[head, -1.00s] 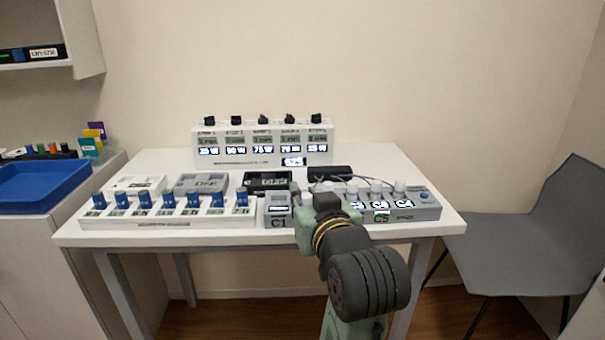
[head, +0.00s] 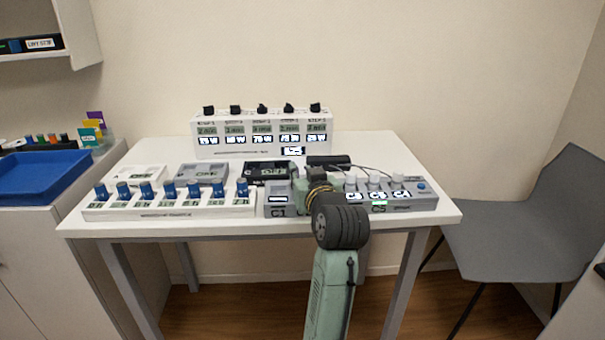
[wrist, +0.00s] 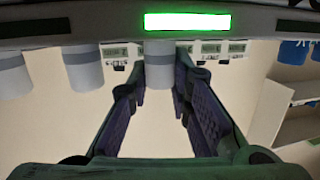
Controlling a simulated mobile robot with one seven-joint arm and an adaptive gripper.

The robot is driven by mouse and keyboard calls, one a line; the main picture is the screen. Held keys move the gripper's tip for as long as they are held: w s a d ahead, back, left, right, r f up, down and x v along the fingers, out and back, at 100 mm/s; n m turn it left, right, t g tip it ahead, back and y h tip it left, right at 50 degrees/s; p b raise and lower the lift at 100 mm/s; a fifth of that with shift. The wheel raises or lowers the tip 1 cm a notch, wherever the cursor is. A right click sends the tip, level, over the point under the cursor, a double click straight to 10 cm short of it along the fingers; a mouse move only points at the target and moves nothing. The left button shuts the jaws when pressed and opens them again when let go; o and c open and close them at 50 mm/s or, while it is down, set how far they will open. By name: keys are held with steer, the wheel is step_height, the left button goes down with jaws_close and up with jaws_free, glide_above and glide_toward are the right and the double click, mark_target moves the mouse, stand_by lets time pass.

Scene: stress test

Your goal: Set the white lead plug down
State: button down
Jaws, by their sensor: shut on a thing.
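My gripper (wrist: 160,84) is shut on a pale cylindrical plug (wrist: 159,68), the white lead plug, between its purple-padded fingers in the wrist view. The plug's end meets the edge of a grey unit with a lit green bar (wrist: 187,21); I cannot tell whether it is seated there or only close. In the head view my gripper (head: 303,192) is over the front right of the table, between the C1 box (head: 279,212) and the row of white plugs on the grey unit (head: 428,203). The held plug is hidden there by my arm.
White plugs (head: 374,181) stand close to the right of my gripper. A strip of blue knobs (head: 170,190) is at left. A black tray (head: 268,167) and a black bar (head: 328,160) with thin cables lie behind. A display box (head: 262,147) stands at the back.

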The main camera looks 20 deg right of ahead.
steer(key=shift+f, duration=0.15)
steer(key=shift+f, duration=0.15)
steer(key=c, duration=1.5)
jaws_free()
steer(key=shift+o, duration=0.2)
steer(key=shift+r, duration=0.35)
steer(key=s+a+r+b, duration=0.1)
steer(key=s, duration=1.1)
steer(key=shift+r, duration=0.3)
steer(key=shift+w, duration=0.1)
